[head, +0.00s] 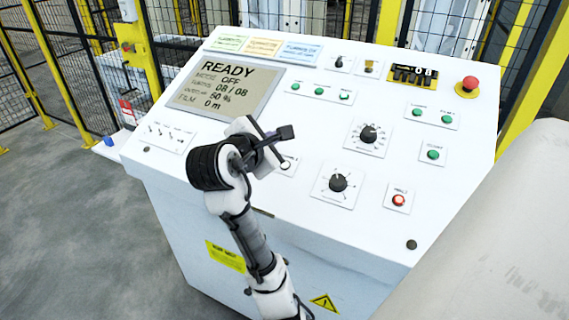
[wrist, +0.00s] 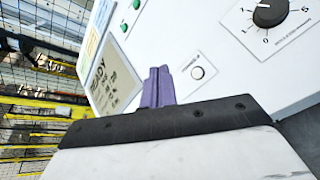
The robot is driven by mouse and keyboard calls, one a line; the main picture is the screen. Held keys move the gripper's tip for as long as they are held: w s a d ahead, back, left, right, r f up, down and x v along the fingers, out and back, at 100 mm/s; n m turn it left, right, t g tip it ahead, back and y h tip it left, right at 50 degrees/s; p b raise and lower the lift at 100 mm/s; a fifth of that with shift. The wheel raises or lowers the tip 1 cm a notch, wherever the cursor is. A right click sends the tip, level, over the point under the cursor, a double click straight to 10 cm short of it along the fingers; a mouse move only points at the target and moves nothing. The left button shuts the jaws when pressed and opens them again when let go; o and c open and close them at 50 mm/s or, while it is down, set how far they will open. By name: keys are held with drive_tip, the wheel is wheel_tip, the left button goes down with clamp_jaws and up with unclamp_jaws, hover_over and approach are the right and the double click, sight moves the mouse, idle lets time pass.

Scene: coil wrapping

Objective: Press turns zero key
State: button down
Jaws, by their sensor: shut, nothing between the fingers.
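A white round key (head: 286,165) with a dark rim sits on a small plate on the sloping white panel, just beside my gripper in the head view. It also shows in the wrist view (wrist: 197,72), right of the fingers, with a small label that I cannot read for certain. In the head view, part of its plate is hidden behind my gripper. My gripper (head: 286,132) is shut and empty, held over the panel. In the wrist view, its purple fingers (wrist: 158,87) are together, left of the key; I cannot tell their height above the panel.
The display (head: 228,88) reads READY and 08 / 08. Two black knobs (head: 368,134) (head: 338,183), a lit red button (head: 398,200), several green buttons and a red mushroom button (head: 469,83) stand on the panel.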

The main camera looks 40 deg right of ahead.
drive_tip(key=shift+w+d+f+b, duration=0.25)
drive_tip(key=shift+d+f+b, duration=0.4)
drive_tip(key=shift+f, duration=0.7)
drive_tip(key=shift+w+d+f+b, duration=0.2)
drive_tip(key=shift+d+f+b, duration=0.45)
drive_tip(key=shift+f, duration=0.7)
drive_tip(key=shift+w+d+f+b, duration=0.25)
drive_tip(key=shift+d+f+b, duration=0.15)
drive_tip(key=shift+f+b, duration=0.7)
drive_tip(key=shift+f, duration=0.25)
drive_tip(key=shift+w+d+f, duration=0.1)
drive_tip(key=shift+f, duration=0.3)
drive_tip(key=shift+d+f, duration=0.15)
drive_tip(key=shift+f, duration=0.2)
drive_tip(key=shift+a+r+p, duration=0.3)
drive_tip(key=shift+r+p, duration=0.45)
drive_tip(key=r+p, duration=0.1)
drive_tip(key=a+r+p, duration=0.1)
drive_tip(key=shift+s+r+p, duration=0.25)
drive_tip(key=shift+r+p, duration=0.05)
drive_tip(key=shift+r, duration=0.05)
drive_tip(key=shift+s+a+r+p, duration=0.15)
drive_tip(key=shift+a+r+p, duration=0.1)
drive_tip(key=shift+r, duration=0.25)
drive_tip(key=shift+s+a+r+p, duration=0.1)
drive_tip(key=shift+a+r, duration=0.1)
drive_tip(key=shift+r, duration=0.25)
